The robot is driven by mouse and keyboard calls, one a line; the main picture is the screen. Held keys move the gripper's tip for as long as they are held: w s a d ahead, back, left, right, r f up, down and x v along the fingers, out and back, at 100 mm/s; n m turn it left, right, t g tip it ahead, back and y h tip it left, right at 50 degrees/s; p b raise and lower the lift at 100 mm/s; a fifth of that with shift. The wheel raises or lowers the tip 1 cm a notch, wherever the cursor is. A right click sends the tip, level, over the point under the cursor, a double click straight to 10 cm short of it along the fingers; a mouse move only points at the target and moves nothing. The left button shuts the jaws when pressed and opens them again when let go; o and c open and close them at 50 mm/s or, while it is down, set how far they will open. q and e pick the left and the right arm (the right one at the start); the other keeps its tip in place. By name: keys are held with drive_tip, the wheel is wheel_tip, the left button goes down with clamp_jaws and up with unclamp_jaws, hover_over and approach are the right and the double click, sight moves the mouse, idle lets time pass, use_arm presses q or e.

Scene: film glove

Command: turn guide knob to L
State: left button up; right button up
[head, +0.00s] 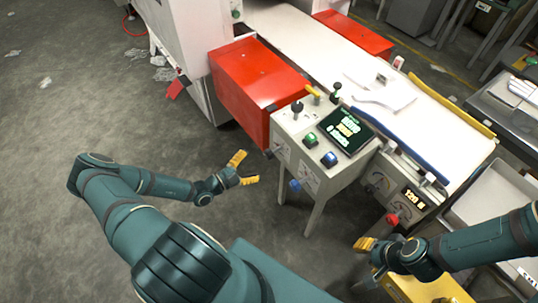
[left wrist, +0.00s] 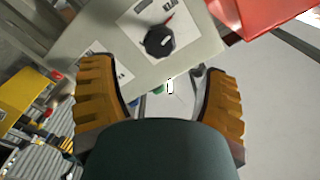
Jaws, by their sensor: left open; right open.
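A black knob (left wrist: 160,40) sits on a white dial plate on the grey control box's front, with a red mark beside it; its lettering is too small to read. In the head view a dark knob (head: 268,153) and a blue knob (head: 295,185) stick out from this front. I cannot tell for certain which is the guide knob. My left gripper (head: 246,168) is open and empty, in front of the box and apart from the knobs; its yellow fingers also show in the left wrist view (left wrist: 165,95). My right gripper (head: 363,244) appears empty, at lower right.
The control box (head: 286,124) has a lit screen (head: 347,131), green and blue buttons and a lever on top. A red box (head: 258,80) stands behind it. A red knob (head: 392,219) is on the machine's right front. Open floor (head: 110,120) lies to the left.

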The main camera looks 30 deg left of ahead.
sight(266, 156)
use_arm(q)
drive_tip(key=b+x, duration=0.1)
drive_tip(key=x, duration=0.7)
drive_tip(key=shift+w+d, duration=0.1)
drive_tip(key=c, duration=1.2)
